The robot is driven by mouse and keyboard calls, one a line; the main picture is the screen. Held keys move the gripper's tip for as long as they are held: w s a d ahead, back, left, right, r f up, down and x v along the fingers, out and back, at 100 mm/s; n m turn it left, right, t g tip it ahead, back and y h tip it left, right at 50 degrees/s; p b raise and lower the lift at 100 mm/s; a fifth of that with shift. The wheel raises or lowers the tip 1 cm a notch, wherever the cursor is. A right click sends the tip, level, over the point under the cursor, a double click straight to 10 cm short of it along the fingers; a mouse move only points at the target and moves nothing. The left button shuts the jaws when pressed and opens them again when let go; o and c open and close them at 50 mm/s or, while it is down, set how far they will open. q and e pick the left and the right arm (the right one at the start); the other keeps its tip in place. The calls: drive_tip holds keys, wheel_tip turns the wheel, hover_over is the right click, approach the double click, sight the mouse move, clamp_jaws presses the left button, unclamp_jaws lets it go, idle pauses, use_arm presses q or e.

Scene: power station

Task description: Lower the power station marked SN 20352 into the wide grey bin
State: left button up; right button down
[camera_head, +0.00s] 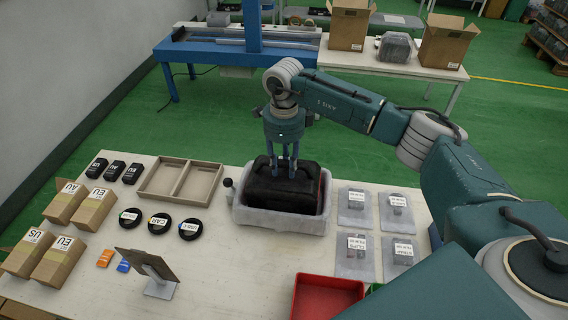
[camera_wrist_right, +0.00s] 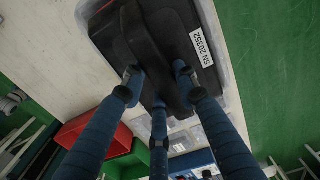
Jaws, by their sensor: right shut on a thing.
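The black power station (camera_head: 286,187) sits inside the wide grey bin (camera_head: 281,222), its top about level with or above the rim; I cannot tell if it rests on the floor. In the right wrist view the power station (camera_wrist_right: 160,40) carries a white label (camera_wrist_right: 202,48) reading SN 20352. My right gripper (camera_head: 287,172) is above the bin, pointing down, shut on the power station's top. Its fingers (camera_wrist_right: 154,92) also show in the right wrist view, against the black body. My left gripper is not in view.
A red tray (camera_head: 327,298) lies at the front. Clear bags (camera_head: 395,213) lie right of the bin. A divided wooden tray (camera_head: 180,181), black coils (camera_head: 159,222), boxes (camera_head: 88,211) and a tablet stand (camera_head: 147,265) are on the left. Bare tabletop lies left of the bin.

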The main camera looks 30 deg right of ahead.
drive_tip(key=shift+w+r, duration=0.15)
drive_tip(key=shift+r, duration=0.15)
drive_tip(key=c, duration=1.3)
unclamp_jaws()
drive_tip(key=shift+o, duration=0.2)
drive_tip(key=shift+s+f, duration=0.3)
drive_tip(key=shift+s, duration=0.1)
drive_tip(key=shift+w+r+p, duration=0.15)
drive_tip(key=shift+r+p, duration=0.2)
drive_tip(key=shift+r, duration=0.2)
wheel_tip(320, 180, up, 21)
drive_tip(key=p, duration=1.1)
drive_tip(key=shift+a, duration=0.1)
